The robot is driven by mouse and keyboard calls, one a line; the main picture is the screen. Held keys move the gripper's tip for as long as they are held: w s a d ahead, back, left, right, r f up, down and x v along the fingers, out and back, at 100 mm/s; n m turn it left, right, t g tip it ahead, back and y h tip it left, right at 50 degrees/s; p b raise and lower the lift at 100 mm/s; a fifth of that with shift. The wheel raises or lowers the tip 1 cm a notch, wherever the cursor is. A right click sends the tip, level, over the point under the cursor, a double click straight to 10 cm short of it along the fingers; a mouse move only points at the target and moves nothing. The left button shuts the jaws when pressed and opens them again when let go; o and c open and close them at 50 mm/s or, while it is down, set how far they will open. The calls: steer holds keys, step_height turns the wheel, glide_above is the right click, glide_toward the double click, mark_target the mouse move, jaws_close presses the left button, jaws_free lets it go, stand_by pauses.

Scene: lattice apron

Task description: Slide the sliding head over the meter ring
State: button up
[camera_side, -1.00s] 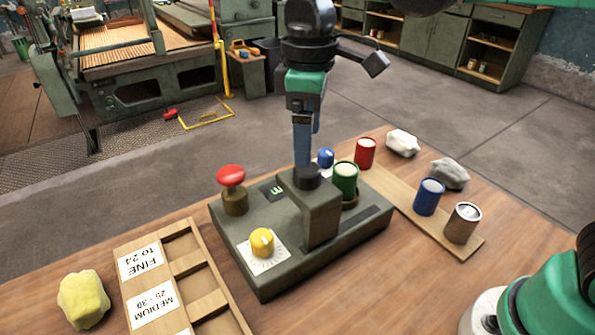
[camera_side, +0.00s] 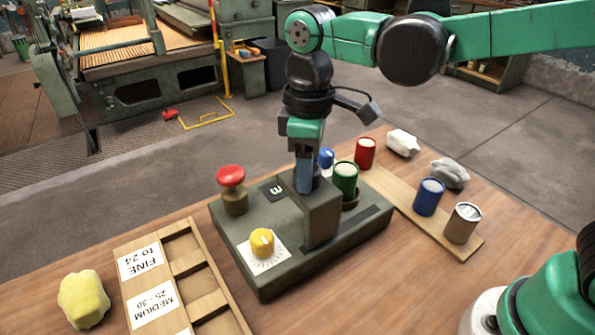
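The sliding head (camera_side: 322,218) is a grey-green upright block with a dark round knob on top, standing on the grey-green machine box (camera_side: 275,273). A green can (camera_side: 345,178) stands just right of and behind the head. A dark ring at the can's foot (camera_side: 352,203) looks like the meter ring, mostly hidden by the can and head. My gripper (camera_side: 304,182) points straight down, its blue-grey fingers at the head's knob and partly covering it. The fingers show as one overlapped shape, so I cannot tell their gap or whether they grip the knob.
The box carries a red mushroom button (camera_side: 231,177), a yellow dial (camera_side: 262,242) and a small display (camera_side: 274,190). Red (camera_side: 365,154), blue (camera_side: 429,198) and brown (camera_side: 462,223) cans stand on a wooden board. A labelled wooden tray (camera_side: 205,306) lies at front left.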

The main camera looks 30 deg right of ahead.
jaws_close()
steer(key=d, duration=0.9)
steer(key=o, duration=1.1)
jaws_free()
step_height(320, 180, up, 6)
steer(key=shift+f, duration=0.15)
